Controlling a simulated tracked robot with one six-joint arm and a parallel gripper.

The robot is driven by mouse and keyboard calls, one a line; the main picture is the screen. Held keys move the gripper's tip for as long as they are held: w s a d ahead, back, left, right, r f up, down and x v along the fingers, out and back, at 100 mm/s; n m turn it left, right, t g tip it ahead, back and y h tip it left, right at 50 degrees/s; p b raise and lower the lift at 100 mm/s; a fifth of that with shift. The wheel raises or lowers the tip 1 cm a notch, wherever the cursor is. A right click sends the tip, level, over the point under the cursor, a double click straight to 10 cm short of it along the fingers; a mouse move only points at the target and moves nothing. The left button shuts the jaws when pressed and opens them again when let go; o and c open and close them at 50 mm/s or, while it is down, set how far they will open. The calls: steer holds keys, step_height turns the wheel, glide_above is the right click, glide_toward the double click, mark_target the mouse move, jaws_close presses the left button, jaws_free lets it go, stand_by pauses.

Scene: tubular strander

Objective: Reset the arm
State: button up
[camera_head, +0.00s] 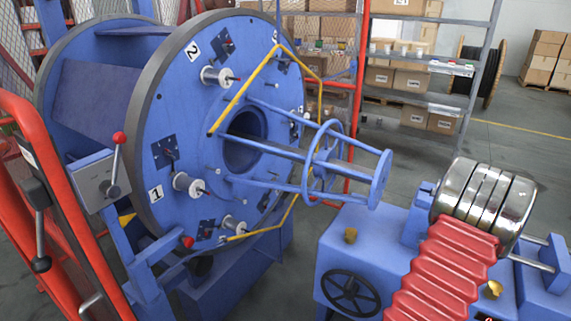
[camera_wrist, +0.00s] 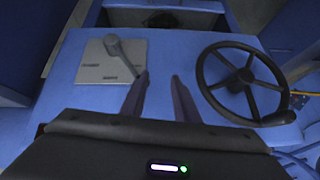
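My gripper (camera_wrist: 158,92) shows in the wrist view as two dark fingers standing apart, with nothing between them. It is over a blue machine surface (camera_wrist: 182,60). A grey lever on a pale plate (camera_wrist: 97,70) is left of the fingers, and a black handwheel (camera_wrist: 245,80) is right of them. The fingers appear clear of the wheel. The left finger overlaps the end of the lever in the picture, and I cannot tell whether they touch. My gripper does not show in the head view.
In the head view, the blue strander disc (camera_head: 205,130) with bobbins stands at left beside a red rail (camera_head: 60,170). A blue bench with a black handwheel (camera_head: 352,292), a chrome grooved drum (camera_head: 485,198) and a red ribbed cover (camera_head: 445,275) is at right. Shelving (camera_head: 425,95) stands behind.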

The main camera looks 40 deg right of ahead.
steer(key=w+a+r+n+g+y, duration=0.2)
steer(key=w+a+r+n+y, duration=0.4)
steer(key=w+a+r, duration=1.15)
steer(key=w+a+r+n+t, duration=0.1)
steer(key=a+r+n, duration=0.2)
steer(key=a+r, duration=0.3)
steer(key=w+a+r+n+t, duration=0.2)
steer(key=a+r, duration=0.5)
steer(key=a, duration=0.6)
steer(key=w+a+r+n+t+y, duration=0.1)
steer(key=a+r+n, duration=0.4)
steer(key=a, duration=0.5)
steer(key=shift+w+r+t, duration=0.35)
steer(key=shift+r+t, duration=0.25)
steer(key=shift+r, duration=0.35)
